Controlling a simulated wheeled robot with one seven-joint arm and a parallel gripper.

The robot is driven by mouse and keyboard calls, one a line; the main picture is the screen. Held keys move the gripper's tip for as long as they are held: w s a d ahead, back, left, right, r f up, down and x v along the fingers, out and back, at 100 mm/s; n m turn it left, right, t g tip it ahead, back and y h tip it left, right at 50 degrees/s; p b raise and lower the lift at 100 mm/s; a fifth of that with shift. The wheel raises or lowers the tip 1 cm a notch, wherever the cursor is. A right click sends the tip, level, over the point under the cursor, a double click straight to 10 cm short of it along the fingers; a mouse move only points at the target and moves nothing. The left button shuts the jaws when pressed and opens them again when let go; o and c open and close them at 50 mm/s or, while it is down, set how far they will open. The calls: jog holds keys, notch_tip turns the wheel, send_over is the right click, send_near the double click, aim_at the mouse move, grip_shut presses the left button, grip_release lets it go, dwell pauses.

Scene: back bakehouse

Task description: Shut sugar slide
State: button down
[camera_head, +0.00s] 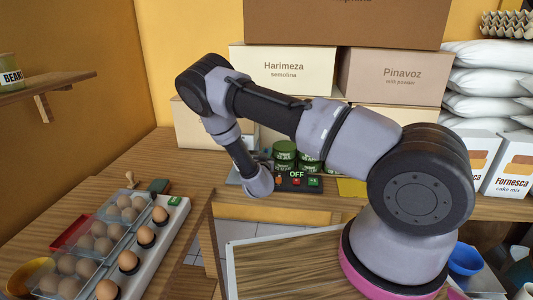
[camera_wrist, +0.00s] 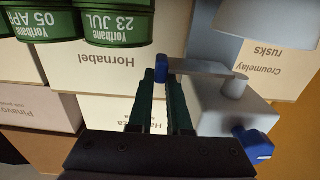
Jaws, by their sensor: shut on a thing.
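In the wrist view, which shows the scene upside down, a grey flat bar (camera_wrist: 207,68) with a blue knob (camera_wrist: 161,68) at its end runs out beside a grey block (camera_wrist: 232,105). I take the bar to be the sugar slide. My gripper (camera_wrist: 160,82) has its two dark green fingers close together, shut on the blue knob at their tips. How far the slide stands open cannot be told. A pale grey rounded part (camera_wrist: 268,16) is at the upper right. In the head view my arm hides the gripper and the slide.
Green tins (camera_head: 285,150) stand by a control box reading OFF (camera_head: 297,182). Cartons (camera_head: 285,72) are stacked against the wall behind. An egg rack (camera_head: 163,235) with several eggs lies on the wooden bench at left. White sacks (camera_head: 487,80) are piled at right.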

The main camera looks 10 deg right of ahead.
jog(key=shift+a, duration=0.1)
jog(key=shift+w+a, duration=0.3)
jog(key=shift+a, duration=0.7)
jog(key=shift+w+a, duration=0.3)
jog(key=shift+a, duration=0.65)
jog(key=c, duration=0.8)
grip_release()
jog(key=shift+a, duration=0.1)
jog(key=shift+c, duration=0.2)
jog(key=v, duration=1)
jog(key=shift+s, duration=0.35)
jog(key=shift+s+a, duration=0.1)
